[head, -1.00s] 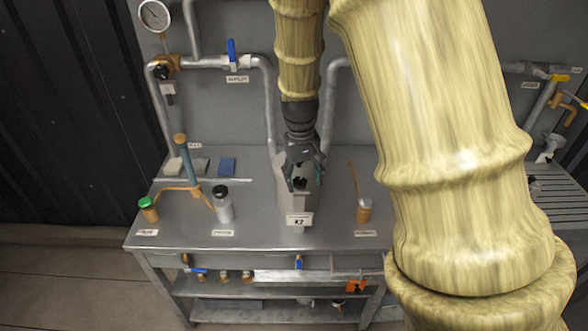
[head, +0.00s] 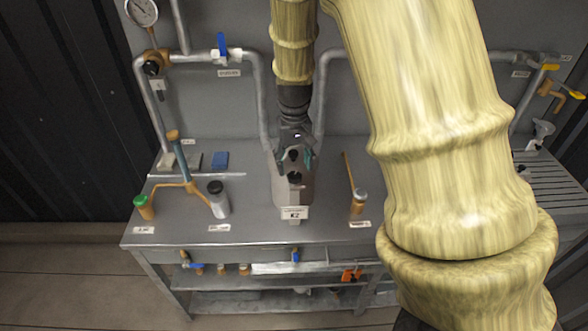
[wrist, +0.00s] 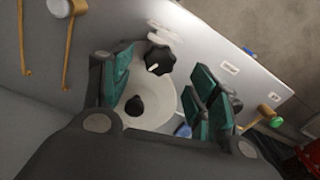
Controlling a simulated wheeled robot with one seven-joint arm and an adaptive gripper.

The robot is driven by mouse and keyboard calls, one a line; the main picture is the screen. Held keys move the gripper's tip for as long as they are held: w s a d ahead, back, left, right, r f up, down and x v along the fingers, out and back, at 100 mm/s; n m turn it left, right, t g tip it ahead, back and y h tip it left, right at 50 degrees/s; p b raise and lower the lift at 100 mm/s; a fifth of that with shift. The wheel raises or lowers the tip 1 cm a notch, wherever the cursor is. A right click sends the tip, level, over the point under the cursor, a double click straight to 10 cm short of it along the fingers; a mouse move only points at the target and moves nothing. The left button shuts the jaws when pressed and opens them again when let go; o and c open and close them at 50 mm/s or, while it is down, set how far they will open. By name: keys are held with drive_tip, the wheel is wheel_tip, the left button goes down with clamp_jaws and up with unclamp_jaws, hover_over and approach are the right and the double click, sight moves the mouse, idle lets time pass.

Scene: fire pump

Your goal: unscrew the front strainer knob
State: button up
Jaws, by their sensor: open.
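The pale grey strainer housing (head: 293,199) stands on the bench with a "K2" label on its front. The front strainer knob (head: 295,178) is black and sits on top near that label. It also shows in the wrist view (wrist: 160,60), with a white mark on it. A second black knob (head: 294,155) sits behind it and appears in the wrist view (wrist: 135,105). My gripper (head: 294,161) is open and empty above the housing, its green-padded fingers to either side of the rear knob in the picture. The gap in height is hard to tell.
Pipes run along the back wall.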

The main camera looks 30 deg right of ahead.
sight(294, 174)
drive_tip(key=shift+f+p, duration=0.5)
drive_tip(key=shift+f, duration=1.55)
drive_tip(key=c, duration=1)
